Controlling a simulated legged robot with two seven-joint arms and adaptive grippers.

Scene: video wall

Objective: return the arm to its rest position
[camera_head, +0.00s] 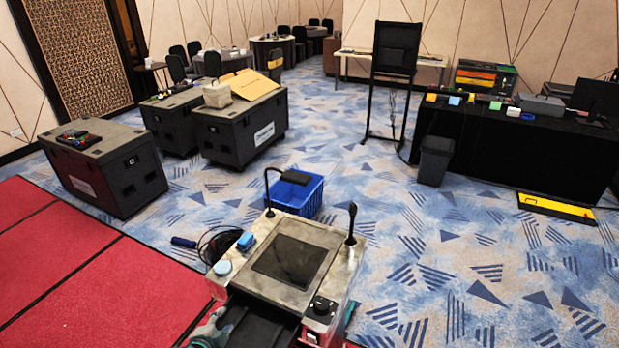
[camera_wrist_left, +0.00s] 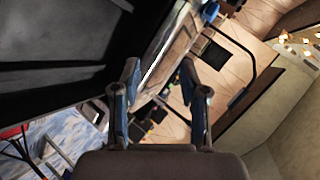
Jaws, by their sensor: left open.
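My left gripper (camera_head: 212,328) shows at the bottom edge of the head view, low and left of the console's front, partly cut off by the frame. In the left wrist view my left gripper (camera_wrist_left: 160,82) has its two blue-lined fingers spread apart with nothing between them. I do not make out my right gripper in either view. The console (camera_head: 340,258) has a dark screen (camera_head: 290,261), a small microphone and a dark lamp-like arm on top.
A blue crate (camera_head: 295,193) stands on the carpet behind the console. Black cases (camera_head: 104,170) stand at the left beside the red platform (camera_head: 75,270). A black-draped table (camera_head: 510,150) and a bin (camera_head: 435,160) are at the right. The patterned carpet at the right front is clear.

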